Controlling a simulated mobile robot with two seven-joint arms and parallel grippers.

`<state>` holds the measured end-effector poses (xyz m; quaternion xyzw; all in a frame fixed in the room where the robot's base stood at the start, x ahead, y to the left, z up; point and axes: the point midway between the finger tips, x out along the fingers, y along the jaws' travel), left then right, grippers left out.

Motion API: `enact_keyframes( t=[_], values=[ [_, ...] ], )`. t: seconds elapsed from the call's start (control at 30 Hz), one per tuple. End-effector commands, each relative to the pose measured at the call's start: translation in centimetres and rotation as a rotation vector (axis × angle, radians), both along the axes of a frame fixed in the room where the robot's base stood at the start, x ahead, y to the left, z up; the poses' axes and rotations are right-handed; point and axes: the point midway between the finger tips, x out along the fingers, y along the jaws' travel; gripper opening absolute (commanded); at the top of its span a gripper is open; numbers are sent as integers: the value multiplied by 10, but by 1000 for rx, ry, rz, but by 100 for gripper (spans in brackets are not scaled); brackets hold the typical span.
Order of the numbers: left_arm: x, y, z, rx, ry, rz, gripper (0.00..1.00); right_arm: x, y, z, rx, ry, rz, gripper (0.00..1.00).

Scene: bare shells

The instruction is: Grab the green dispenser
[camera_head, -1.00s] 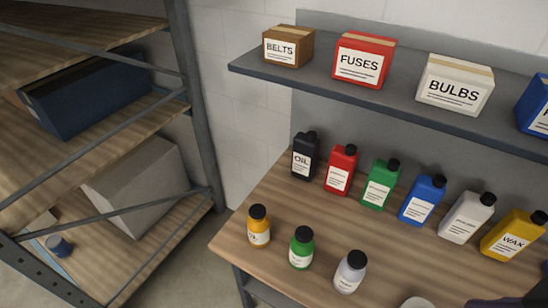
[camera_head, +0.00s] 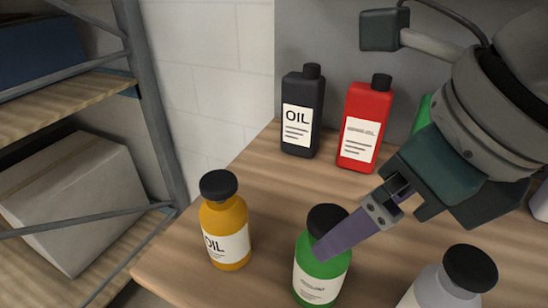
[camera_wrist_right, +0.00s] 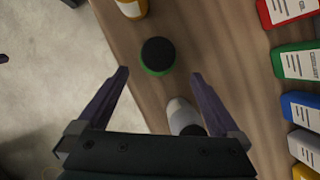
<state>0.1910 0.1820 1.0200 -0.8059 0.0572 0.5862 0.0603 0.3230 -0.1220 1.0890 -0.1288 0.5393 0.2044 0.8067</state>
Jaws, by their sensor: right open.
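A round green bottle (camera_head: 312,270) with a black cap and white label stands upright on the wooden bench near its front edge. A flat green bottle (camera_head: 423,112) at the back is mostly hidden behind my right arm. My right gripper (camera_wrist_right: 160,76) is open and empty; one purple finger passes in front of the round green bottle in the head view. In the right wrist view that bottle, seen from above by its black cap (camera_wrist_right: 158,52), lies just ahead of the fingertips, between their lines. I cannot tell whether a finger touches it. My left gripper is not in view.
An orange bottle (camera_head: 226,235) stands to the left, and a pale grey bottle (camera_head: 440,290) close on the right. A black oil bottle (camera_head: 300,112) and a red bottle (camera_head: 362,125) stand behind. A shelf rack with a grey box (camera_head: 75,190) is at far left.

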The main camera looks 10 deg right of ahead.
Motion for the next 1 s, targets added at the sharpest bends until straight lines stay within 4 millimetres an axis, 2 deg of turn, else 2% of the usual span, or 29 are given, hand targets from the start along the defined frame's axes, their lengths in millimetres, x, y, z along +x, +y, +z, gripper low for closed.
enact_keyframes(
  t=[0.2, 0.43, 0.63, 0.77, 1.0],
  values=[
    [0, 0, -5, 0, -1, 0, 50, 11, 5, -32, -12, 2, 18, 100],
    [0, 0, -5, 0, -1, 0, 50, 17, 11, -51, -10, 0, 19, 100],
    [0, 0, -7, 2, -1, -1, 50, 27, 19, -81, -10, 0, 17, 100],
    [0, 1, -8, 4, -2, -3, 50, 31, 21, -89, -12, -3, 19, 100],
    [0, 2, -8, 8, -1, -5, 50, 31, 21, -90, -12, -4, 19, 98]
  ],
)
